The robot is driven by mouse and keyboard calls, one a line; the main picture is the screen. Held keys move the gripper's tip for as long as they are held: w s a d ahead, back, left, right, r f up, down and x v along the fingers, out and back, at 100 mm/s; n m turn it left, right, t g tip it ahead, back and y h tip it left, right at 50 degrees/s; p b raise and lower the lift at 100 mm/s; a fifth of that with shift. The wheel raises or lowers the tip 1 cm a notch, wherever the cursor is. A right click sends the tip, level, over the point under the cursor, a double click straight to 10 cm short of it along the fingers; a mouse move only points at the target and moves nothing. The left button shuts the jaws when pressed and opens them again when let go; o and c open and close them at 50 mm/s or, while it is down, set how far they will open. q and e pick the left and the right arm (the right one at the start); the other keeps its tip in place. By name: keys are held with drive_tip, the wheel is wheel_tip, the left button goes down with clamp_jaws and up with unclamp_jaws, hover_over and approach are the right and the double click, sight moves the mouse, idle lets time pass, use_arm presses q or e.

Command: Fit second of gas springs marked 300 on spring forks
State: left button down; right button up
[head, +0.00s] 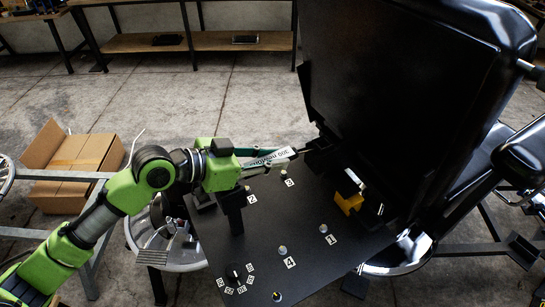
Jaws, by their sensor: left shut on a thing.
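My left gripper (243,170) reaches in from the left over the black plate and is shut on a gas spring (272,160). The spring is a slim rod with a white label that reads 300, upside down in the head view. It lies nearly level, its far end close to a dark bracket (319,145) at the lower edge of the black chair panel. I cannot tell whether that end touches the bracket. A dark greenish rod (256,152) shows just behind the spring. The forks themselves are too dark to make out. My right gripper is not in view.
The black plate (262,222) carries pegs with number labels and a dial (236,273). A yellow block (348,202) stands by the chair panel (385,90). A cardboard box (75,160) sits at the left, workbenches (190,42) at the back.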

use_arm(q)
drive_tip(key=shift+f, duration=0.25)
drive_tip(key=c, duration=1.8)
unclamp_jaws()
drive_tip(key=shift+o, duration=0.2)
drive_tip(key=shift+a, duration=0.15)
drive_tip(key=v, duration=1.1)
drive_tip(key=shift+s+a+r, duration=0.2)
drive_tip(key=shift+a+r, duration=0.05)
drive_tip(key=shift+r, duration=0.05)
